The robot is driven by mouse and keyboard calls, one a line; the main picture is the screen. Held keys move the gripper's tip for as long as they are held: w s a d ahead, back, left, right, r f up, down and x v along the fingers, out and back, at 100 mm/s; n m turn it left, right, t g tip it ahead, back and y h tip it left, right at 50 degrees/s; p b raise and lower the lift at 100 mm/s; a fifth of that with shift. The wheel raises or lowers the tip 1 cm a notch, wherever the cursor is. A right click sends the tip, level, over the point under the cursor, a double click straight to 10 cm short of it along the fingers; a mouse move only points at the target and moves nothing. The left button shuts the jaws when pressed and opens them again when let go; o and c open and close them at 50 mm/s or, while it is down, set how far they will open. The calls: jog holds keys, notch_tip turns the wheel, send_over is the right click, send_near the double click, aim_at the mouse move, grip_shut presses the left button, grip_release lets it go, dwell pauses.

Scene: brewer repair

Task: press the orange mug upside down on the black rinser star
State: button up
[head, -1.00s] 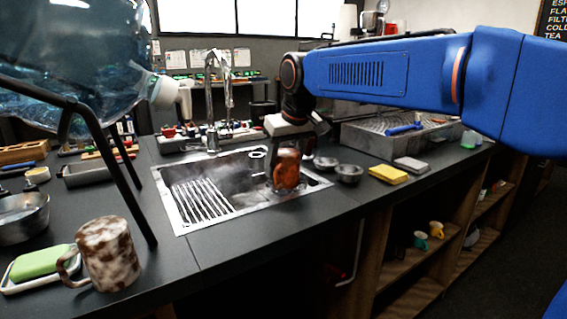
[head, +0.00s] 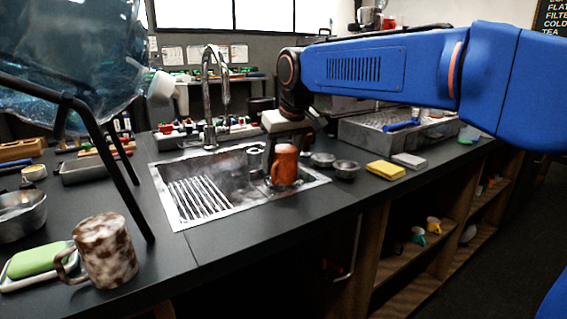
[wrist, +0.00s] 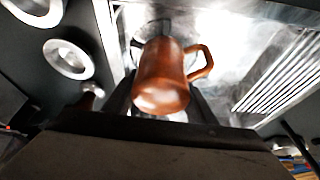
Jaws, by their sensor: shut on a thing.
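My gripper (wrist: 160,100) is shut on the orange mug (head: 284,166), over the right end of the sink. In the wrist view the mug (wrist: 164,70) sits between the fingers, its handle to the right and a smooth, shiny closed end towards the camera. This fits an upside-down mug, but its rim is hidden. A dark ring-shaped part, probably the black rinser star (wrist: 141,48), shows partly behind the mug in the wrist view. I cannot tell whether the mug touches it.
The steel sink (head: 190,222) has a slatted rack on its left and a tall tap (head: 207,95) behind. Two small metal bowls (head: 346,169) and a yellow sponge (head: 385,170) stand to the right. A brown-white mug (head: 104,250) and bottle stand (head: 112,175) are at left.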

aim_at(281, 146)
dwell(0.5)
jog(key=shift+r, duration=1.5)
jog(key=shift+r, duration=0.1)
dwell(0.6)
jog(key=shift+r, duration=2.85)
